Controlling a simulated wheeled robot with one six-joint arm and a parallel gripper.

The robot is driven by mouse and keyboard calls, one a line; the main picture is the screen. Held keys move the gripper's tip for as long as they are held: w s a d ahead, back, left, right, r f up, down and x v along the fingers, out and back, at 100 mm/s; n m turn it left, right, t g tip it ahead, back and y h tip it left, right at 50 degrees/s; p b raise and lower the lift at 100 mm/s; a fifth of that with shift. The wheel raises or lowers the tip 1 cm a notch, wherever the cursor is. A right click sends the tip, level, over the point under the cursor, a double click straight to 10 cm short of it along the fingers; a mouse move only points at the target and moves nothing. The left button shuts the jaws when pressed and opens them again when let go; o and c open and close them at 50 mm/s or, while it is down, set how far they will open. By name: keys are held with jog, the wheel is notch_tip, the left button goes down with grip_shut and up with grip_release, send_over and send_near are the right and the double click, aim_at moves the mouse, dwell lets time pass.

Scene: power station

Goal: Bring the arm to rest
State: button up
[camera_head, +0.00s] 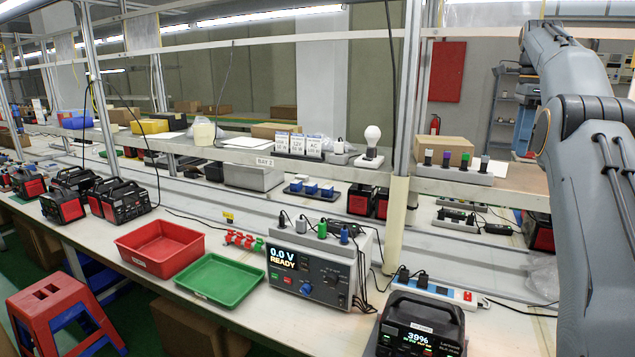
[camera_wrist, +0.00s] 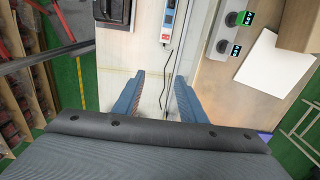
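My gripper (camera_wrist: 158,98) shows in the wrist view with its two blue-grey fingers spread wide apart. In the head view my arm rises along the right edge, and the gripper itself is outside that view.
The long workbench (camera_head: 510,320) carries a red tray (camera_head: 160,247), a green tray (camera_head: 221,279), a test unit reading READY (camera_head: 318,262) and a power station reading 39% (camera_head: 421,325). A power strip (camera_head: 435,289) lies nearby. A red and blue stool (camera_head: 62,308) stands at lower left.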

jog(key=w+a+f+n+b, duration=0.2)
jog(key=a+f+n, duration=0.5)
jog(key=a+f, duration=0.3)
jog(key=s+a+f+n+b, duration=0.1)
jog(key=s+a+f+n, duration=0.55)
jog(key=a, duration=0.35)
jog(key=s+a+f+n, duration=0.3)
jog(key=s+a+f, duration=0.1)
jog(key=s, duration=0.5)
jog(key=s+a+f+n+t+b, duration=0.1)
jog(key=s+a+f+n, duration=0.2)
jog(key=s+f, duration=0.4)
jog(key=s+a+f+n+b, duration=0.1)
jog(key=s+a+f+n, duration=0.2)
jog(key=s+a+f, duration=0.3)
jog(key=s, duration=0.5)
jog(key=shift+s+f, duration=0.2)
jog(key=shift+s, duration=0.2)
